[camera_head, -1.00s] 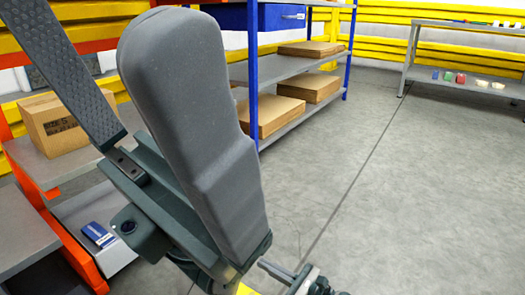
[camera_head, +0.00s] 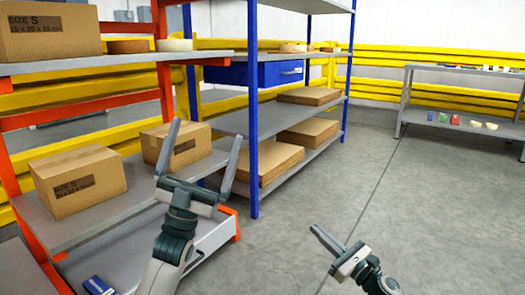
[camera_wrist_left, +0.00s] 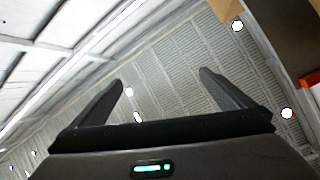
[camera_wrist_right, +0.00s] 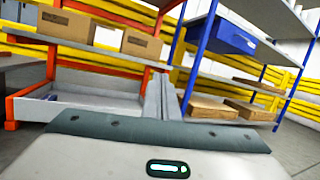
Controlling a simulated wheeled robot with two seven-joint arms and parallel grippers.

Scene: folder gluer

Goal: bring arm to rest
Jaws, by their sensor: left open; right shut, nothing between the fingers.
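My left gripper (camera_head: 203,165) points upward in the head view, in front of the orange-framed shelf. Its two fingers are spread apart with nothing between them. In the left wrist view the open fingers (camera_wrist_left: 162,92) point at the ceiling. My right gripper (camera_head: 325,240) is low at the right of centre in the head view, over bare floor. Its fingers are together and empty. In the right wrist view the shut fingers (camera_wrist_right: 163,97) point toward the shelves.
The orange-framed shelf (camera_head: 105,207) holds cardboard boxes (camera_head: 78,182). A blue-framed rack (camera_head: 253,110) holds a blue bin (camera_head: 265,74) and flat cardboard stacks (camera_head: 307,132). A grey table (camera_head: 450,90) with small items stands far right. The floor (camera_head: 430,190) between is clear.

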